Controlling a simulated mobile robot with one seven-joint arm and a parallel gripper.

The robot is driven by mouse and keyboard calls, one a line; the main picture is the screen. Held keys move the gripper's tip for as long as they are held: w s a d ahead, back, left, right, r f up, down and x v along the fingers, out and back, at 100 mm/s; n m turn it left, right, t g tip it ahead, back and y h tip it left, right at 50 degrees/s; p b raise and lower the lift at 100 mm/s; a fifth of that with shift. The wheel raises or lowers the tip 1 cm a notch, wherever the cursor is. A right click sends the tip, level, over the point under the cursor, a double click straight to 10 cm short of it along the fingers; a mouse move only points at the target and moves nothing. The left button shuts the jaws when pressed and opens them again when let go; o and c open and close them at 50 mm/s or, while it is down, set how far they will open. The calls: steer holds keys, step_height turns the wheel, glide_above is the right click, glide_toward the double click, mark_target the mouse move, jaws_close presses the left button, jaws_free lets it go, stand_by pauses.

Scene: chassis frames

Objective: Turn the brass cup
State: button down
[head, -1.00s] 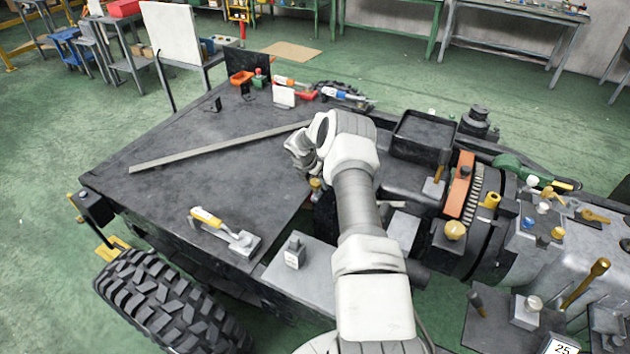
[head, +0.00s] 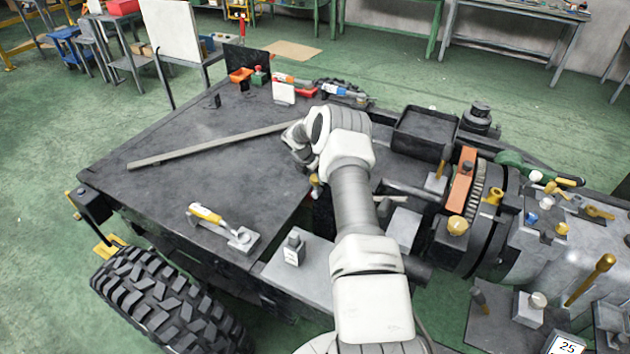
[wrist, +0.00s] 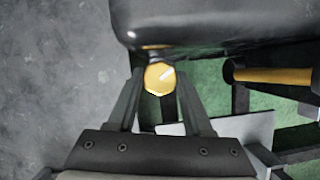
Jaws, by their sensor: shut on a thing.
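The brass cup (wrist: 159,78) is a small yellow, six-sided piece with a pale mark on its top. In the wrist view it sits between the tips of my gripper (wrist: 160,92), one finger on each side. The gripper is shut on it. In the head view a bit of the brass cup (head: 315,181) shows just below my wrist, by the inner edge of the dark deck. My arm hides most of the gripper there, and the cup's lower part is hidden.
A rounded black part (wrist: 215,22) lies just beyond the cup. A yellow-and-black rod (wrist: 275,75) is to its right.

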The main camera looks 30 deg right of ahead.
steer(key=m+b, duration=0.1)
steer(key=b, duration=0.1)
steer(key=m+g+b, duration=0.1)
steer(key=b, duration=0.1)
steer(key=shift+w+f+m, duration=0.1)
steer(key=shift+f+m, duration=0.15)
steer(key=shift+m, duration=0.05)
steer(key=shift+r+m+b, duration=0.25)
steer(key=shift+m+b, duration=0.25)
steer(key=shift+c, duration=1.5)
jaws_free()
steer(key=shift+r+p, duration=0.2)
steer(key=shift+p, duration=0.35)
